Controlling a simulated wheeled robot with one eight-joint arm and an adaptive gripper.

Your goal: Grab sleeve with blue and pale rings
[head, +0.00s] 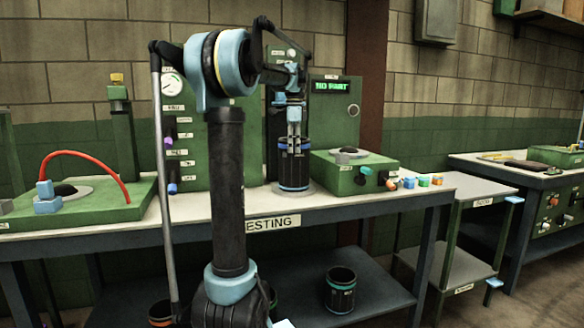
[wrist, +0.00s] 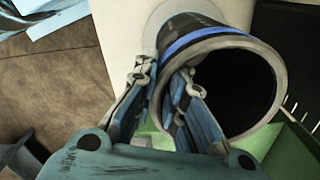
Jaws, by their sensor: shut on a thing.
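The black sleeve with blue and pale rings (head: 294,172) stands upright on a round pale base on the testing bench. In the wrist view the sleeve (wrist: 200,38) shows its blue ring, pale rim and dark open mouth. My gripper (head: 294,140) reaches down to its top rim from above. In the wrist view my gripper (wrist: 164,80) is shut on the sleeve's wall, with one finger inside the mouth and the other outside. The fingertips' contact with the wall is partly hidden.
A green tester box (head: 355,172) stands close to the right of the sleeve. A green panel with a gauge (head: 172,86) stands behind my arm. A dark sleeve with a green ring (head: 340,290) is on the lower shelf. Small coloured pieces (head: 423,181) lie at the bench's right end.

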